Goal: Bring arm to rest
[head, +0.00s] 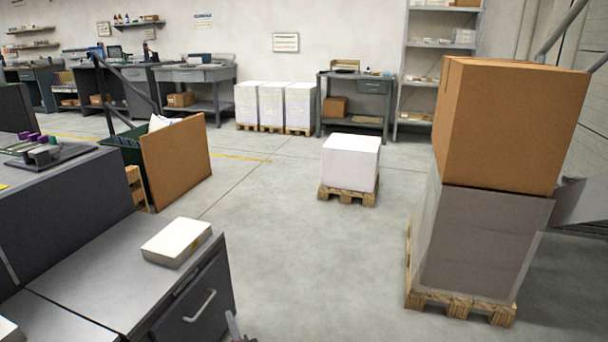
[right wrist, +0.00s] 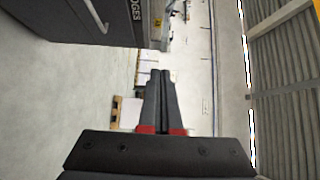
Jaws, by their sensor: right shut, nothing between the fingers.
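My right gripper (right wrist: 160,74) shows in the right wrist view with its two dark fingers together and nothing between them. Red bands mark the base of the fingers. In the head view only a small grey tip of my right gripper (head: 236,328) shows at the bottom edge, in front of the grey cabinet. It is apart from the paper stack on the cabinet top. The rest of my right arm is out of the head view. My left gripper is not in either view.
A grey cabinet (head: 95,297) with a drawer handle stands at lower left, bearing a white paper stack (head: 176,240). A large cardboard box (head: 510,125) tops a wrapped load (head: 478,240) on a pallet at right. A white block (head: 350,163) stands mid-floor. Clear floor lies between.

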